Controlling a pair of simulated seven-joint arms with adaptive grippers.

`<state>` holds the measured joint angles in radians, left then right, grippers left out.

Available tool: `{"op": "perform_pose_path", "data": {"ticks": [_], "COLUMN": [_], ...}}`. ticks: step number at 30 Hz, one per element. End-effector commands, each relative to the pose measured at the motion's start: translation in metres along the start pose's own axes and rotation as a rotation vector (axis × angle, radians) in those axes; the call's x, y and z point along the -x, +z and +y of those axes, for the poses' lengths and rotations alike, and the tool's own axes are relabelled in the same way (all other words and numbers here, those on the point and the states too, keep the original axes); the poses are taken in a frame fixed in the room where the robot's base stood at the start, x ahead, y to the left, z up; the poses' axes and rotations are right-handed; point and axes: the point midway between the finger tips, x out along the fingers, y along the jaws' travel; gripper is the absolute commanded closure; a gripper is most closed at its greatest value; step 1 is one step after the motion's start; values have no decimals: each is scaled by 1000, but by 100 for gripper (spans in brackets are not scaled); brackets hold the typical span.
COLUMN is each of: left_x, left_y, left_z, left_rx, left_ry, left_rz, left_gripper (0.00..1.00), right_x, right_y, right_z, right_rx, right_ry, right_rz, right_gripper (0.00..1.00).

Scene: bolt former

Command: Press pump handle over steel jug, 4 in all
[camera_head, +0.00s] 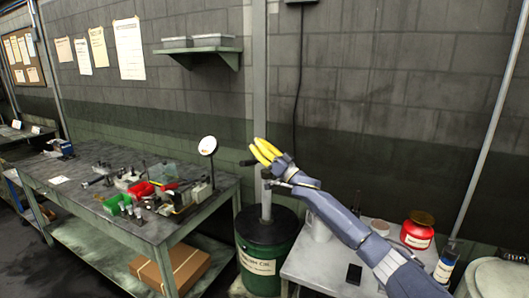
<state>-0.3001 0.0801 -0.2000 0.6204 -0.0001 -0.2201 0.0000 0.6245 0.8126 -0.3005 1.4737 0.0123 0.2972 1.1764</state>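My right gripper (262,150), with two yellow fingers, is at the top of the pump on a green drum (266,245). The fingers lie close together in this view, and I cannot tell whether they are open or shut. The dark end of the pump handle (248,162) sticks out to the left just below the fingertips; contact is unclear. The pale pump column (266,205) stands upright in the drum. A light grey cylinder (320,229), possibly the steel jug, stands on the small table right of the drum, partly hidden by my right arm. My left gripper is not in view.
A workbench (95,208) at left carries bins, tools and a round dial. A wall stands close behind.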

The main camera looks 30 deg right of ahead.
Motion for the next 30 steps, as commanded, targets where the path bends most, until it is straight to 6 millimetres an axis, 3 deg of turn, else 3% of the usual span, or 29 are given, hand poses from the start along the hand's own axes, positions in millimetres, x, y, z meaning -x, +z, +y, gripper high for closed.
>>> {"op": "perform_pose_path", "data": {"ticks": [12,30], "left_x": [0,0], "left_y": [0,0], "left_z": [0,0], "left_rx": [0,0], "left_ry": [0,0], "left_rz": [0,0], "left_gripper": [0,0], "right_x": [11,14], "right_y": [35,41], "right_z": [0,0], "right_rx": [-1,9], "right_ry": [0,-5], "right_rz": [-1,-1], "right_gripper": [100,100]}}
